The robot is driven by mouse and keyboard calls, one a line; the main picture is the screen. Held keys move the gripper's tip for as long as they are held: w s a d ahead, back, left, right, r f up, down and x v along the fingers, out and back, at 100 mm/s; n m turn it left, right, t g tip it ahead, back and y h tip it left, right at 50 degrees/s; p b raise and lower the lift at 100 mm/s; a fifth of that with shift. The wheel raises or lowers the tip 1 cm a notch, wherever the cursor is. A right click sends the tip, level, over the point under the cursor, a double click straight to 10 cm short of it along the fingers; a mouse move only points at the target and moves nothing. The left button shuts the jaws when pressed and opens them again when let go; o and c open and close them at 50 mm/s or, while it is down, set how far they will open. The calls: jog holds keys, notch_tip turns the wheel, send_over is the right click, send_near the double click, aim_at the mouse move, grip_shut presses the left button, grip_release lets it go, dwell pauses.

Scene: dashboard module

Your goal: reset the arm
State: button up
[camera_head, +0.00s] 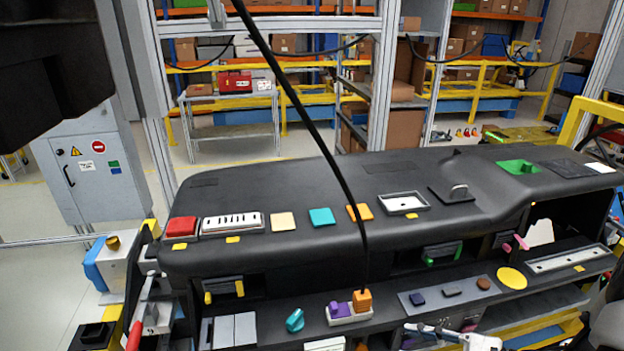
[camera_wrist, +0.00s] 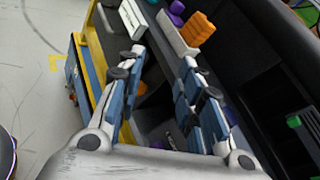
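My gripper (camera_wrist: 162,62) fills the middle of the wrist view. Its two blue-and-grey fingers stand apart with nothing held between them. In the head view, part of my gripper (camera_head: 455,335) shows at the bottom edge, by the front of the lower shelf of the black dashboard module (camera_head: 300,195). The rest of the arm is mostly out of view. An orange plug (camera_head: 362,300) with a black cable sits in a white socket block on that shelf. The orange plug also shows in the wrist view (camera_wrist: 197,28), beyond the fingertips and apart from them.
A black cable (camera_head: 322,145) hangs from above down to the orange plug. A purple plug (camera_head: 339,309) sits beside it. A teal knob (camera_head: 295,320) and a grey plate (camera_head: 448,293) with small dark pieces share the shelf. Coloured blocks and trays line the dashboard top.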

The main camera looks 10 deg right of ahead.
jog(key=s+a+r+n+g+h, duration=0.4)
jog(key=s+a+r+n+g, duration=0.35)
jog(key=a+n, duration=0.4)
jog(key=s+r+n+t+h, duration=0.3)
jog(key=s+r+n+h, duration=0.2)
jog(key=r+n+h, duration=0.3)
jog(key=shift+s+a+r+n, duration=0.3)
jog(key=shift+a+r+n, duration=0.05)
jog(key=shift+r+n, duration=0.3)
